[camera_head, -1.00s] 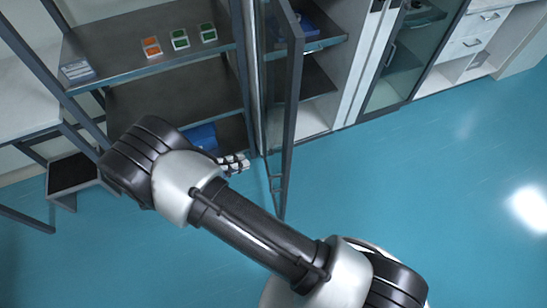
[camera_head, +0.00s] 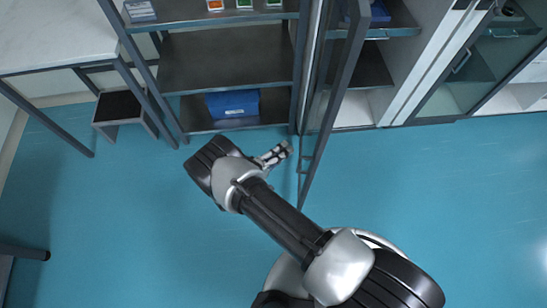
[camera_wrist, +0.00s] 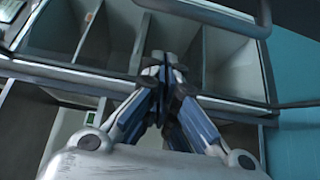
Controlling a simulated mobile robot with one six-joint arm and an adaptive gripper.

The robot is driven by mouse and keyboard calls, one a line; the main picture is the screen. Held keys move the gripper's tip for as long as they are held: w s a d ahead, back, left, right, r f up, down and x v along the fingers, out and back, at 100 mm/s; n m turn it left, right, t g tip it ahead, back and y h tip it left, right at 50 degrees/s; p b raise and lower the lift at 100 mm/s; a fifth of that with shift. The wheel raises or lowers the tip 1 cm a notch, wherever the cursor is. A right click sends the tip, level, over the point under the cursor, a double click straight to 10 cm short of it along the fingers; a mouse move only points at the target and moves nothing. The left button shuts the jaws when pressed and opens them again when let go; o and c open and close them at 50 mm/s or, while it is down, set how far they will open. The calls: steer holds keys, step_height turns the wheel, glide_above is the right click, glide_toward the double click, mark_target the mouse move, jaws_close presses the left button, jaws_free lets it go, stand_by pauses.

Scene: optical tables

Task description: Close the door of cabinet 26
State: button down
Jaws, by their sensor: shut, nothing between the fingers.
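A glass door with a dark frame (camera_head: 333,95) stands open, swung out from the front of a cabinet (camera_head: 407,62). No number is readable on the cabinet, so I cannot tell whether it is cabinet 26. A handle shows low on the door's left side. My gripper (camera_head: 289,147) is just left of the door, on the side away from the cabinet's inside. I see no clear contact with the door. In the wrist view my gripper (camera_wrist: 165,72) has its fingertips together and empty, in front of a dark frame and a curved metal bar (camera_wrist: 205,13).
A dark shelf rack (camera_head: 228,62) stands left of the cabinet, with a blue bin (camera_head: 232,104) low down. A white-topped table (camera_head: 55,35) and a small step stool (camera_head: 122,107) are at left. The blue floor is clear in front and at right.

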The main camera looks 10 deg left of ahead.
steer(key=shift+w+d, duration=0.35)
steer(key=shift+d, duration=0.55)
steer(key=shift+w+d, duration=0.3)
steer(key=shift+d, duration=0.55)
steer(key=shift+w+d, duration=0.35)
steer(key=shift+d, duration=0.55)
steer(key=shift+d, duration=0.1)
